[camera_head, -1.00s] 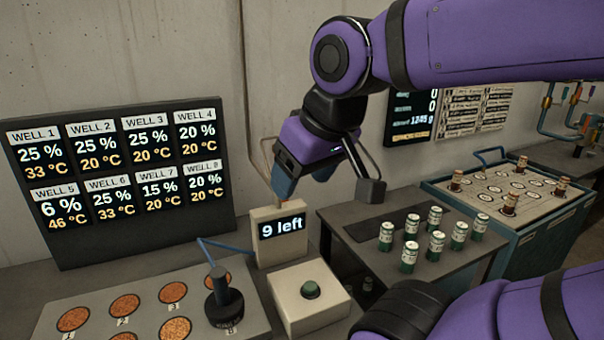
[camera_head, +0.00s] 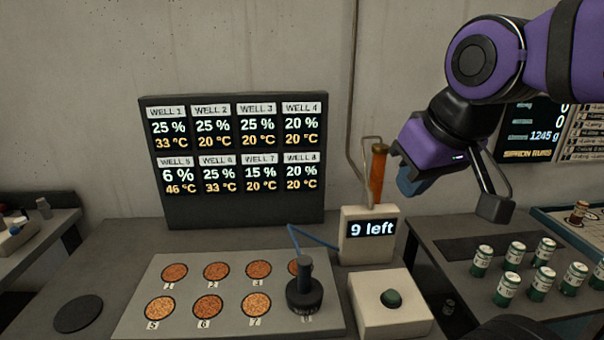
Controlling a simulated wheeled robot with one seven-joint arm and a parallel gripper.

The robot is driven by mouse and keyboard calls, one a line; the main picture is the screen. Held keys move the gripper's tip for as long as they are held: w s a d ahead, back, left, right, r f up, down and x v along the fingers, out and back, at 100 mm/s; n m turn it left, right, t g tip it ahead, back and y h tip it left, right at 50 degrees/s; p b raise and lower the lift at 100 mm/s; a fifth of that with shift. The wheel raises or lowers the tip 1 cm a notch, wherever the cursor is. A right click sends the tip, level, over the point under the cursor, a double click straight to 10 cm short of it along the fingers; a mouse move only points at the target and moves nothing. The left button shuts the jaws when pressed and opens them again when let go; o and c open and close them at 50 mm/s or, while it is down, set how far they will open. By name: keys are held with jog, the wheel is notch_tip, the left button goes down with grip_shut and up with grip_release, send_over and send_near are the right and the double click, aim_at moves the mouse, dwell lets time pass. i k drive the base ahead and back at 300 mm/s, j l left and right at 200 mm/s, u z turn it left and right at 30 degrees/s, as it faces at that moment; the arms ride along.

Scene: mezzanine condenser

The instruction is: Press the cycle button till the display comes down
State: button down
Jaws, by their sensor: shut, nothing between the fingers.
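The cycle button is most likely the green round button (camera_head: 391,298) on top of a cream box (camera_head: 372,319) at the lower middle right of the head view. Behind it stands a small cream unit whose display (camera_head: 372,228) reads "9 left". My gripper (camera_head: 408,186) is shut and empty. It hangs in the air above and to the right of the display unit, higher than the button and apart from it. Its fingertips are blue and point down to the left.
A panel (camera_head: 240,205) lists readings for several wells. A plate (camera_head: 140,318) with numbered wells holds a black plunger (camera_head: 305,290) at well 8. Several green-white canisters (camera_head: 541,278) stand to the right. A black disc (camera_head: 78,314) lies left.

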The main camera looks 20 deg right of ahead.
aim_at(391, 296)
jog(key=k+j+z, duration=0.2)
jog(key=j, duration=0.25)
jog(key=k+j+z, duration=0.25)
jog(key=j, duration=0.2)
jog(key=k+j+z, duration=0.2)
jog(key=j, duration=0.2)
jog(key=i, duration=0.05)
